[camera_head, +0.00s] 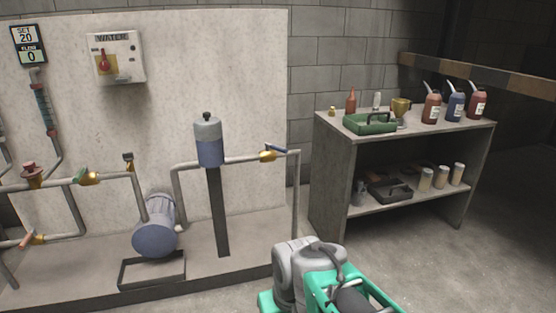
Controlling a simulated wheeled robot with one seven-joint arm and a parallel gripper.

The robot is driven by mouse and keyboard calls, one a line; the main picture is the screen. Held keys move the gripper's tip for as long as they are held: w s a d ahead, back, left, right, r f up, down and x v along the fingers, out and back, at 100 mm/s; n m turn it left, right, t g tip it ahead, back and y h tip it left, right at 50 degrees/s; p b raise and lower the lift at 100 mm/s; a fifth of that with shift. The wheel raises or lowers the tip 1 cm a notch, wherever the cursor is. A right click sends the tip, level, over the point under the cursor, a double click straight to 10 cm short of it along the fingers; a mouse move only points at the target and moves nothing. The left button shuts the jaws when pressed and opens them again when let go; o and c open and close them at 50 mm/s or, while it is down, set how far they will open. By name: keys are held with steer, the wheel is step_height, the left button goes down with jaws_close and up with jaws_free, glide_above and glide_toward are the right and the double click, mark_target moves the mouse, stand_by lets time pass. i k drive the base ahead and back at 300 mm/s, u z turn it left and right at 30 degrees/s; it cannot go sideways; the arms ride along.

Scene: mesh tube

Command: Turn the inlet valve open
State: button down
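I cannot tell by a label which valve is the inlet valve. A valve with a red handwheel (32,170) stands further left, and one with an orange handle (29,237) is on the lower pipe. Part of my arm shows at the bottom, but my gripper is not visible.
The white WATER box (116,57) with a red knob and a SET 20, FLOW 0 display (29,44) hang on the panel. A low plinth (85,284) runs under the pipes. A shelf unit (337,160) with bottles and trays stands right. Floor is clear at right.

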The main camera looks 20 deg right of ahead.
mark_target(279, 148)
steer(key=u, duration=0.15)
steer(key=i, duration=0.65)
steer(key=u, duration=0.6)
